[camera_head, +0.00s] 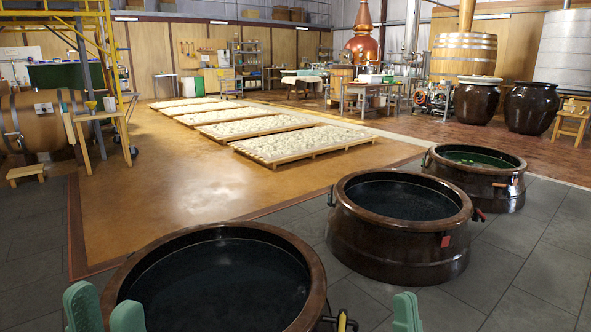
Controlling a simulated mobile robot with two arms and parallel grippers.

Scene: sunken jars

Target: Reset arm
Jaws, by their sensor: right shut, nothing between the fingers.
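My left gripper (105,308) shows at the bottom left edge as two green fingertips with a gap between them; it is open and I see nothing in the gap. It overlaps the near left rim of the closest sunken jar in the picture. My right gripper (406,312) shows only as green fingertips at the bottom edge, right of that jar. It is shut and empty, over the grey tiles. The rest of both arms is out of view.
Three wide brown jars stand in a diagonal row: the near jar (312,270) and middle jar (395,255) hold dark liquid, the far jar (500,190) greenish liquid. A small black and yellow object (343,321) is beside the near jar. White-covered pallets (300,145) lie behind.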

